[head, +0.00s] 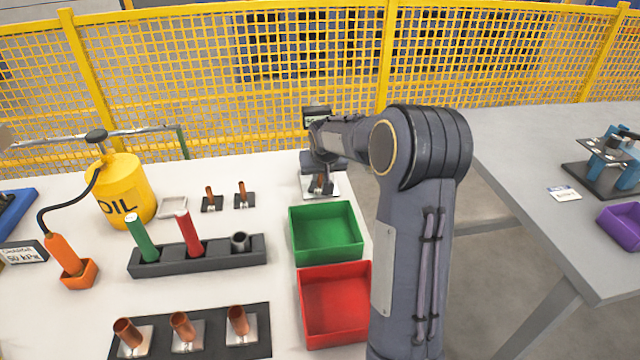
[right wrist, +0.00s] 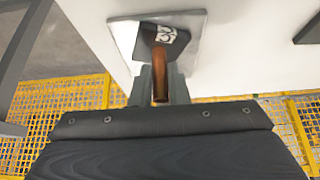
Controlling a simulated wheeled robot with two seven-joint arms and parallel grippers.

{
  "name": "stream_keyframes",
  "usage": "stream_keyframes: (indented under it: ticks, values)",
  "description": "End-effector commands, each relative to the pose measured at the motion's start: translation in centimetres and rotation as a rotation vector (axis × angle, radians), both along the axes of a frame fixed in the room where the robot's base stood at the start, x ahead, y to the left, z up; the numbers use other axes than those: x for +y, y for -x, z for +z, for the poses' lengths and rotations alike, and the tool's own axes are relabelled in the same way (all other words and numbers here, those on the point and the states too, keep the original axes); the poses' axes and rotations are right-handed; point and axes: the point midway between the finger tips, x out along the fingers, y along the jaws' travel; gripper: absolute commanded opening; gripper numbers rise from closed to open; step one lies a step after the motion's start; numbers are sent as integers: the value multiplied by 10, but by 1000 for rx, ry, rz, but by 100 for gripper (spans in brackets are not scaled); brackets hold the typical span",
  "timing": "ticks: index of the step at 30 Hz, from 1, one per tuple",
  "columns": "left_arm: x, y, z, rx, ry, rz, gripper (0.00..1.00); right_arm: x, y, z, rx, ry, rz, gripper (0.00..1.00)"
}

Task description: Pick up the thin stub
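A thin copper stub (right wrist: 160,75) stands on a square metal plate (right wrist: 192,36) with a black-and-white marker, at the back edge of the table. My right gripper (right wrist: 161,84) reaches down over it, with one finger close against each side of the stub and no clear gap showing. In the head view the right gripper (head: 320,184) is at the same plate (head: 333,188), and the stub is mostly hidden by the fingers. Two other thin copper stubs (head: 210,193) (head: 241,190) stand on dark bases to the left. My left gripper is not in view.
A green bin (head: 325,207) and a red bin (head: 335,268) stand in front of the right gripper. A dark rack (head: 200,264) with green and red handles, a yellow oil can (head: 125,190) and several wider copper stubs stand left. A yellow mesh fence (head: 290,85) runs behind.

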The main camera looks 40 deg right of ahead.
Motion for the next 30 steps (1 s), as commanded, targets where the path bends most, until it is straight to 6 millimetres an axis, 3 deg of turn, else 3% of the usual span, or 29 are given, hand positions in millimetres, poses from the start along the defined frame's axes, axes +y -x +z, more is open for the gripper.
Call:
stream_keyframes:
  ticks: [3,19,23,30]
  values:
    - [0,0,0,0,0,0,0,0,0,0,0,0,0,0]
    - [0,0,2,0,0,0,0,1,8,11,-3,1,0,0]
    - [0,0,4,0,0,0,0,2,24,22,-4,-1,0,0]
    - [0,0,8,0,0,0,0,7,70,46,-4,-1,1,0]
